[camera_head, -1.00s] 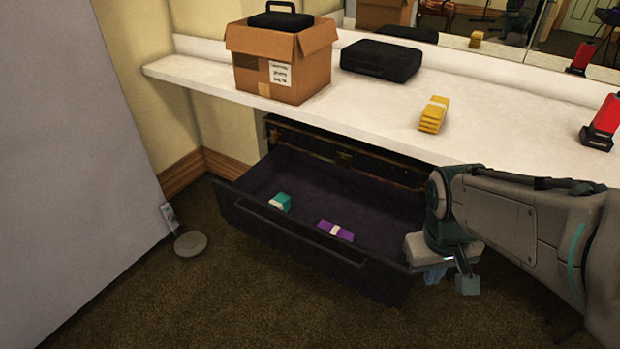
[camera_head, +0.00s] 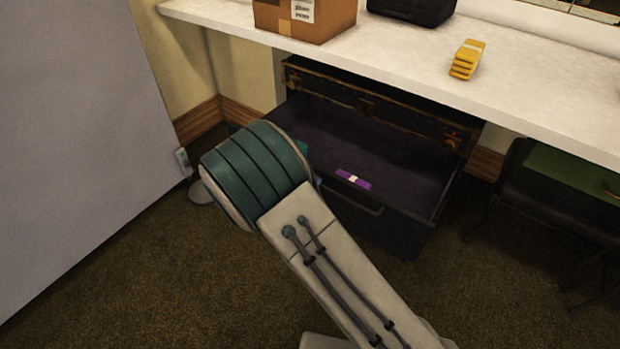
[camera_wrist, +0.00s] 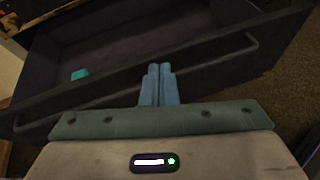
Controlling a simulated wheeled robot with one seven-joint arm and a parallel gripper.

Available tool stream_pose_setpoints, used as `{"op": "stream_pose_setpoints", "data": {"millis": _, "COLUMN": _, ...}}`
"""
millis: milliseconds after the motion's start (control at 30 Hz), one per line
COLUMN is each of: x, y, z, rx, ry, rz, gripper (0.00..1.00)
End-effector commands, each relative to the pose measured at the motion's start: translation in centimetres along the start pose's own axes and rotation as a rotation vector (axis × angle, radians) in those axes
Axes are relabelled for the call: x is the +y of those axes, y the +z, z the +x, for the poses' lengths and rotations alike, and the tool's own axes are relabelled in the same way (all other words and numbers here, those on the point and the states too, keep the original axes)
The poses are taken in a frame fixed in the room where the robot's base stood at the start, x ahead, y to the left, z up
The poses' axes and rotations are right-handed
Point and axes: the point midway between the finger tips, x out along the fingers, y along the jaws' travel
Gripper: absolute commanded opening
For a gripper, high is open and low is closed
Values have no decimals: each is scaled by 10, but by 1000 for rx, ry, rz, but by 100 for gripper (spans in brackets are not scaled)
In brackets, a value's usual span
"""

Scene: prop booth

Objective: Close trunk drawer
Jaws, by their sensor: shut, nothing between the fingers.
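The trunk (camera_head: 370,105) stands under the white counter. Its dark drawer (camera_head: 420,185) is pulled out, with a purple banded bundle (camera_head: 353,180) inside. A teal item is mostly hidden behind my arm in the head view and shows in the drawer in the wrist view (camera_wrist: 79,74). The drawer's handle bar (camera_head: 362,202) runs along the front panel. It also shows in the wrist view (camera_wrist: 215,55). My gripper (camera_wrist: 160,68) is shut and empty, pointing at the middle of the drawer front. I cannot tell whether the fingertips touch it.
The white counter (camera_head: 400,60) overhangs the trunk and carries a cardboard box (camera_head: 300,18), a black case (camera_head: 412,8) and yellow bundles (camera_head: 467,58). A grey panel (camera_head: 80,140) stands on the left. A dark chair-like object with a green top (camera_head: 575,175) stands right. Brown carpet in front is open.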

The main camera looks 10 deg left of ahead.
Motion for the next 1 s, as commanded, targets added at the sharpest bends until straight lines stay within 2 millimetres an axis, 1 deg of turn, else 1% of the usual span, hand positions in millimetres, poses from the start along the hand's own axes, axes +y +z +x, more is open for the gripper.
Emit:
{"op": "stream_pose_setpoints", "data": {"millis": 33, "x": 12, "y": -18, "z": -6, "rx": -25, "ry": 51, "rz": -60, "gripper": 0}}
{"op": "stream_pose_setpoints", "data": {"millis": 100, "x": 25, "y": -33, "z": -14, "rx": -51, "ry": 105, "rz": -121, "gripper": 0}}
{"op": "stream_pose_setpoints", "data": {"millis": 233, "x": 38, "y": -48, "z": -21, "rx": -80, "ry": 163, "rz": -186, "gripper": 0}}
{"op": "stream_pose_setpoints", "data": {"millis": 333, "x": 41, "y": -52, "z": -17, "rx": -87, "ry": 174, "rz": -198, "gripper": 0}}
{"op": "stream_pose_setpoints", "data": {"millis": 467, "x": 44, "y": -51, "z": 1, "rx": -86, "ry": 174, "rz": -198, "gripper": 0}}
{"op": "stream_pose_setpoints", "data": {"millis": 600, "x": 48, "y": -50, "z": 28, "rx": -87, "ry": 172, "rz": -196, "gripper": 0}}
{"op": "stream_pose_setpoints", "data": {"millis": 800, "x": 55, "y": -47, "z": 59, "rx": -85, "ry": 173, "rz": -195, "gripper": 0}}
{"op": "stream_pose_setpoints", "data": {"millis": 900, "x": 56, "y": -46, "z": 69, "rx": -85, "ry": 173, "rz": -196, "gripper": 0}}
{"op": "stream_pose_setpoints", "data": {"millis": 1000, "x": 58, "y": -45, "z": 74, "rx": -85, "ry": 173, "rz": -196, "gripper": 0}}
